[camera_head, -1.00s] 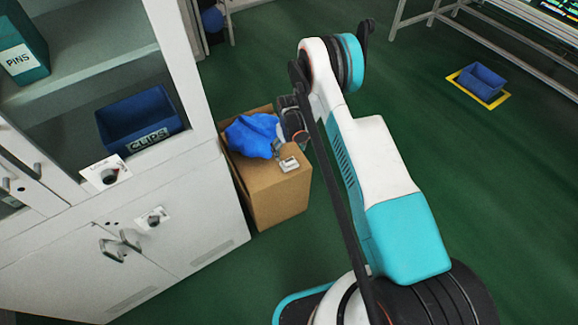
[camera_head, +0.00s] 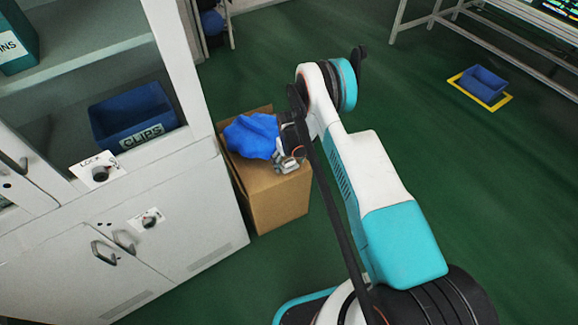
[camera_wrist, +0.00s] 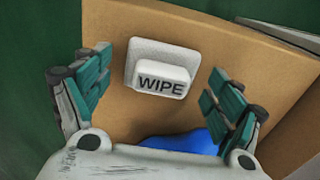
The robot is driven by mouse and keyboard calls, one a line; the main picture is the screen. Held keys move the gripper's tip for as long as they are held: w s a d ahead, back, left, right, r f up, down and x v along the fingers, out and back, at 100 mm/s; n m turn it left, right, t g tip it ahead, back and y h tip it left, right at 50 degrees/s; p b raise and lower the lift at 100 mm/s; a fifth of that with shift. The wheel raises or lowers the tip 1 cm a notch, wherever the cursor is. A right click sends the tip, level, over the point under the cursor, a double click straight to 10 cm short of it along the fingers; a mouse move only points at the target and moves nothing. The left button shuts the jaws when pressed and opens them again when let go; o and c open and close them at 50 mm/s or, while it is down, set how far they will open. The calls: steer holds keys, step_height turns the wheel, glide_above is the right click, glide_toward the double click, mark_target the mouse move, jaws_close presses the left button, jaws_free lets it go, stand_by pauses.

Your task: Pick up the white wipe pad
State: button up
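The white wipe pad (camera_wrist: 160,66), marked WIPE, lies on top of the cardboard box (camera_wrist: 215,50) in the wrist view. My gripper (camera_wrist: 158,98) is open, with one teal-padded finger left of the pad and the other right of it. Both fingers look apart from the pad, and nothing is between them but the pad ahead. In the head view my gripper (camera_head: 288,158) is over the box's near right part and mostly hides the pad.
A blue cloth-like heap (camera_head: 252,136) lies on the box beside my gripper. A white cabinet (camera_head: 120,235) with an open shelf holding a blue CLIPS bin (camera_head: 133,117) stands left of the box. Green floor is clear to the right, before a blue bin (camera_head: 484,82).

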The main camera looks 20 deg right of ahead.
mark_target(289, 160)
steer(key=c, duration=1)
steer(key=shift+r, duration=0.1)
step_height(289, 160, up, 20)
steer(key=p, duration=0.6)
steer(key=shift+p, duration=0.35)
